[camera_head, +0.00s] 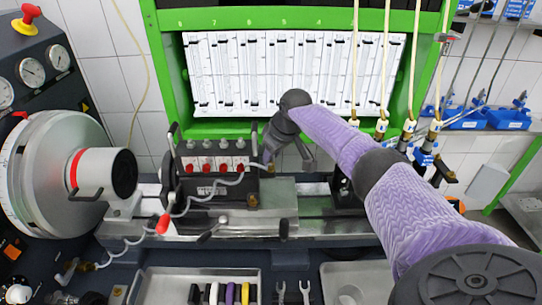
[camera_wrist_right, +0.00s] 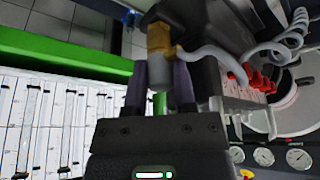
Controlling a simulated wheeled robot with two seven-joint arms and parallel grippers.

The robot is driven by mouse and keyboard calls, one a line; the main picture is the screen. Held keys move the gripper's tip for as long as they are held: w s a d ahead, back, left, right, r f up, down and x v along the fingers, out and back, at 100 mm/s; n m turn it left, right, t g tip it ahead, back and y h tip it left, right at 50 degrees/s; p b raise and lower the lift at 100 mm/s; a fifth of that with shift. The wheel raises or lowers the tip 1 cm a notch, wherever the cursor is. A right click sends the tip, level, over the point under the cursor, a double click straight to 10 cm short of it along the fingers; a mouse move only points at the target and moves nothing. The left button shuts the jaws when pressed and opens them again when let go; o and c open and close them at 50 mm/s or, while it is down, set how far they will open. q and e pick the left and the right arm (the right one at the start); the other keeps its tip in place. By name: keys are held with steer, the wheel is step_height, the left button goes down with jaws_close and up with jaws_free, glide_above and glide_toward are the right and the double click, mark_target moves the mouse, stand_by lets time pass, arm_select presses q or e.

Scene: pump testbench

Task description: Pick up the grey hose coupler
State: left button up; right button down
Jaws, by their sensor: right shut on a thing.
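The grey hose coupler (camera_wrist_right: 158,78) sits between the two fingers of my right gripper (camera_wrist_right: 159,88) in the right wrist view. Its end meets a brass fitting (camera_wrist_right: 159,38) with no visible gap. A grey hose (camera_wrist_right: 205,52) curves away beside the fitting. In the head view my right gripper (camera_head: 268,154) reaches down at the right end of the block with red knobs (camera_head: 215,163). It is shut on the coupler, which is mostly hidden there by the gripper. My left gripper is not in view.
A green frame (camera_head: 235,129) with a white gauge panel (camera_head: 230,75) stands behind the gripper. A coiled grey hose (camera_head: 150,232) runs along the left. Trays (camera_head: 155,283) with tools lie in front. A large round machine head (camera_head: 45,170) stands at left.

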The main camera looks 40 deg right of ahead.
step_height(320, 180, up, 18)
steer(key=p, duration=0.1)
steer(key=s+a+b, duration=0.2)
steer(key=s+a, duration=1.1)
steer(key=s, duration=0.3)
steer(key=shift+a, duration=0.3)
stand_by(0.3)
